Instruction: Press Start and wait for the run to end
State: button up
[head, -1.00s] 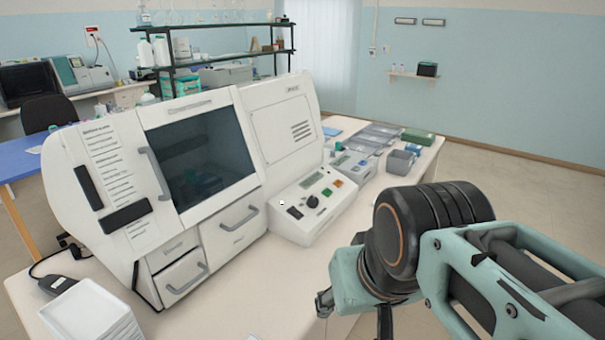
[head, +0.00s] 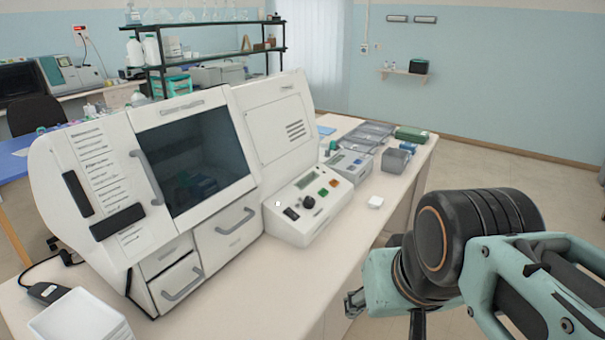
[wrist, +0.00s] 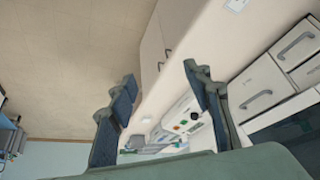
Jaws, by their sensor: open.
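The white slide stainer (head: 215,235) stands on the bench with a dark window (head: 195,160) and a closed door. Its control panel (head: 290,222) at the lower right has a small display (head: 307,180), a black knob (head: 309,202), a green button (head: 323,192) and an orange button (head: 334,183). Button labels are too small to read. The panel also shows in the wrist view (wrist: 185,116), between and beyond my fingers. My gripper (wrist: 160,76) is open and empty, apart from the panel. In the head view only a bit of my gripper (head: 355,302) shows; my arm hides the rest.
A small white item (head: 375,202) lies on the bench right of the panel. Grey trays (head: 367,132), a grey bin (head: 394,160) and a green box (head: 411,134) stand behind. White stacked trays (head: 78,318) are at front left. Bench in front of the panel is clear.

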grip_shut()
dwell(1.4)
